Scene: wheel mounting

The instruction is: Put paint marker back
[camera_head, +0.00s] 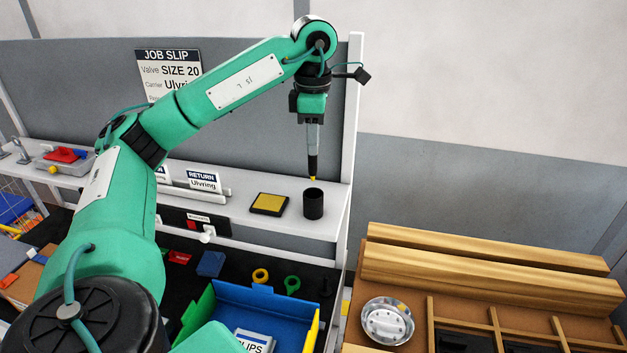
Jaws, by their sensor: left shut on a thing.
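My left gripper (314,122) is at the upper right of its green arm, pointing down over the white shelf. It is shut on the paint marker (313,163), a dark pen with a yellow tip, held upright with the tip down. A black cylindrical cup (313,204) stands on the shelf. The marker's tip is just above or behind the cup's rim; I cannot tell whether it is over the opening. My right gripper is not in view.
A yellow and black pad (269,204) lies left of the cup on the shelf (338,219). A white post (351,130) rises at the shelf's right end. A blue bin (255,305) stands below. Wooden beams (490,280) and a metal dish (387,321) lie at right.

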